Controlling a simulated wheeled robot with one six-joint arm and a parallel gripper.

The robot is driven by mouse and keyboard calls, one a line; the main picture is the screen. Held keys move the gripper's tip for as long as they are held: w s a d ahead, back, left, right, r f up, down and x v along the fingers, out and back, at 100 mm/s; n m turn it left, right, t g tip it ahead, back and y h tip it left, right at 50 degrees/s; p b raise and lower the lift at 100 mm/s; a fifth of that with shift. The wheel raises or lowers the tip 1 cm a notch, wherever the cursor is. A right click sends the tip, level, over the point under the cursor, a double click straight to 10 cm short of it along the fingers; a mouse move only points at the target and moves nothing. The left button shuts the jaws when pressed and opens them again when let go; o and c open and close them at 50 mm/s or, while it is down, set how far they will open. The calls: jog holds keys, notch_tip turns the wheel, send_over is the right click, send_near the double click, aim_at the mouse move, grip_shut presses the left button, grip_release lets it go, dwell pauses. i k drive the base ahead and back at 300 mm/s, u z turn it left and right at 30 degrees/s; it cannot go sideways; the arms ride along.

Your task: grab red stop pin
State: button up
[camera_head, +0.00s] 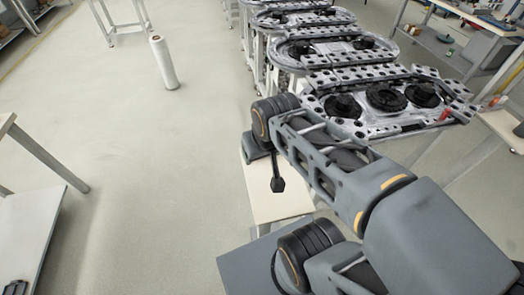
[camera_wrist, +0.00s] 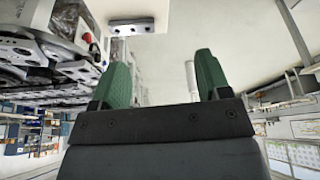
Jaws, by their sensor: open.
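A small red part (camera_head: 445,114), which may be the red stop pin, sits at the near right edge of the closest ring track (camera_head: 385,98) in the head view. A small red spot (camera_wrist: 87,37) also shows on the machinery at the upper left of the wrist view; I cannot tell if it is the same part. My gripper (camera_wrist: 160,64) is open, with two green fingers apart and nothing between them. It is off to the side of the track, away from the red part. In the head view the fingers cannot be made out.
Several ring tracks stand in a row toward the back. A white cylinder (camera_head: 163,62) stands on the open floor at left. Tables (camera_head: 38,225) border the left, and a workbench (camera_head: 455,45) stands at the upper right. The floor at left centre is clear.

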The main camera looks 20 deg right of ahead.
aim_at(445, 114)
jog(key=z, duration=0.5)
jog(key=k, duration=1.2)
jog(key=z, duration=1.35)
jog(key=i, duration=1.05)
jog(key=z, duration=1.4)
jog(key=i, duration=1.9)
jog(key=u, duration=1.6)
